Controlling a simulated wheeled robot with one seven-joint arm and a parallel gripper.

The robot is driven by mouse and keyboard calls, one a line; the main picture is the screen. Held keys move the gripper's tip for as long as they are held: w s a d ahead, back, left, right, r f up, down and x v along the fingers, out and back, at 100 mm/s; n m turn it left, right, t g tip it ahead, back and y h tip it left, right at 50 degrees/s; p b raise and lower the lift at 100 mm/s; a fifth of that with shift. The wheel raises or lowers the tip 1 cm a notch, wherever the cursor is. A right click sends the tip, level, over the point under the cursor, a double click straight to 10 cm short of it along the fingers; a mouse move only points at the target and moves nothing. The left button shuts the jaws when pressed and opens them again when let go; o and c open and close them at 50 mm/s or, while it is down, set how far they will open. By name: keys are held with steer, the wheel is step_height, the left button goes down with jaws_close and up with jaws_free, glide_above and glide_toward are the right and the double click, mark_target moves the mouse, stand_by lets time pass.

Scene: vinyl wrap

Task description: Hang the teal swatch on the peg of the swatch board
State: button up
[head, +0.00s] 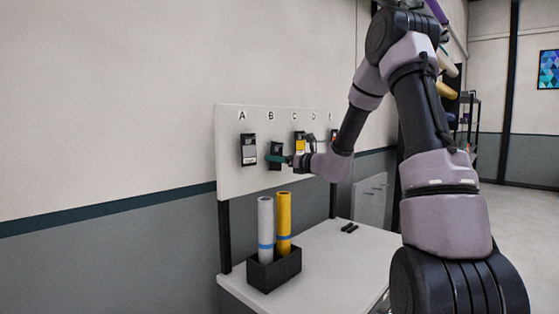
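The white swatch board (230,150) stands against the wall, with letters along its top; A, B, C and E are readable. My gripper (289,160) is at the board, just right of the B position and below C. A narrow teal strip (277,158) reaches left from it across a black card (277,148) under B. I cannot tell whether this strip is the teal swatch, seen nearly edge-on, or a part of my gripper. The fingers are too small and partly hidden to show their opening. The peg under B is not distinguishable.
A dark swatch with a grey patch (249,148) hangs under A. A yellow one (299,145) shows under C, partly behind my arm, and a red one (334,135) under E. A black box (274,270) with grey and yellow rolls stands on the white table (330,270).

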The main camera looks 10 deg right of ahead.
steer(key=c, duration=0.4)
steer(key=o, duration=1.3)
steer(key=shift+c, duration=0.2)
steer(key=shift+d, duration=0.1)
steer(key=v, duration=1)
steer(key=shift+s+d, duration=0.15)
steer(key=shift+s, duration=0.2)
